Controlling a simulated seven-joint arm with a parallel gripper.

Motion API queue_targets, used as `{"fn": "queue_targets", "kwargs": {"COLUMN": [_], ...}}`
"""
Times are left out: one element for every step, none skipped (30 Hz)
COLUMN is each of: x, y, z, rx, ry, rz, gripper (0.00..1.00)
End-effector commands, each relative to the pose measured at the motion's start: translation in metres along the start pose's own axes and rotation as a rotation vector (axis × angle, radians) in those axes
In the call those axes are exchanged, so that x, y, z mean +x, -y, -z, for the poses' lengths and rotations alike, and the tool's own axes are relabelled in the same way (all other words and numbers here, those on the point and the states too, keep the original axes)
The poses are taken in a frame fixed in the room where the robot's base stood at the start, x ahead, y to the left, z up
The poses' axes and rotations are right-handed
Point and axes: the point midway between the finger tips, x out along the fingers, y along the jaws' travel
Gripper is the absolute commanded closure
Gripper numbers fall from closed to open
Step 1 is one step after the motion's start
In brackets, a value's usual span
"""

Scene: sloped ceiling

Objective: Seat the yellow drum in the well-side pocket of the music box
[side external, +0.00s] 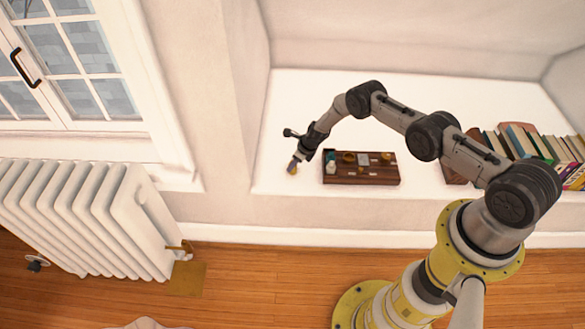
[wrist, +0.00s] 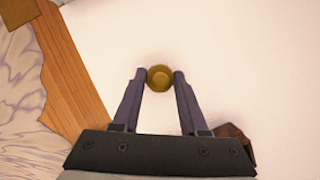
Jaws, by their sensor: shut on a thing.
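My gripper (wrist: 159,80) is shut on the yellow drum (wrist: 159,77), a small round piece held between the fingertips in the wrist view. In the side external view, my gripper (side external: 294,163) and the drum (side external: 292,169) are to the left of the music box, apart from it. The music box (side external: 362,179) is a dark brown wooden block on the white ledge, with several small parts on top, some gold and some pale. Its pockets are too small to tell apart here. In the wrist view a brown corner (wrist: 232,139) shows beside my right finger; it may be the box.
The white ledge (side external: 300,110) has bare room behind and left of the box. Books (side external: 535,143) stand at the right. A white radiator (side external: 85,215) and a window (side external: 65,60) are at the left. The wooden floor (side external: 255,275) lies below the ledge's front edge.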

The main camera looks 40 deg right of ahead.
Motion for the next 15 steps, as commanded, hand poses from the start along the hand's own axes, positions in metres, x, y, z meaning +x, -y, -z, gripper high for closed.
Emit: {"fn": "queue_targets", "kwargs": {"x": [0.000, 0.000, 0.000, 0.000, 0.000, 0.000, 0.000, -0.001, -0.001, -0.002, -0.003, -0.004, -0.006, -0.007, -0.011], "y": [0.000, 0.000, 0.000, 0.000, 0.000, 0.000, 0.000, 0.000, 0.000, 0.000, 0.000, 0.000, 0.000, 0.000, 0.001], "z": [0.000, 0.000, 0.000, 0.000, 0.000, 0.000, 0.000, -0.001, -0.001, -0.001, -0.002, -0.002, -0.003, -0.004, -0.006], "rx": [0.000, 0.000, 0.000, 0.000, 0.000, 0.000, 0.000, 0.000, 0.000, 0.000, 0.000, 0.000, 0.000, 0.000, -0.001], "ry": [0.000, 0.000, 0.000, 0.000, 0.000, 0.000, 0.000, 0.001, 0.001, 0.001, 0.001, 0.001, 0.000, 0.001, 0.002], "rz": [0.000, 0.000, 0.000, 0.000, 0.000, 0.000, 0.000, 0.000, 0.000, 0.000, 0.000, 0.000, 0.000, 0.000, 0.001], "gripper": [1.00, 1.00, 1.00, 1.00, 1.00, 1.00, 1.00, 1.00, 1.00, 1.00, 1.00, 1.00, 1.00, 1.00, 1.00]}}
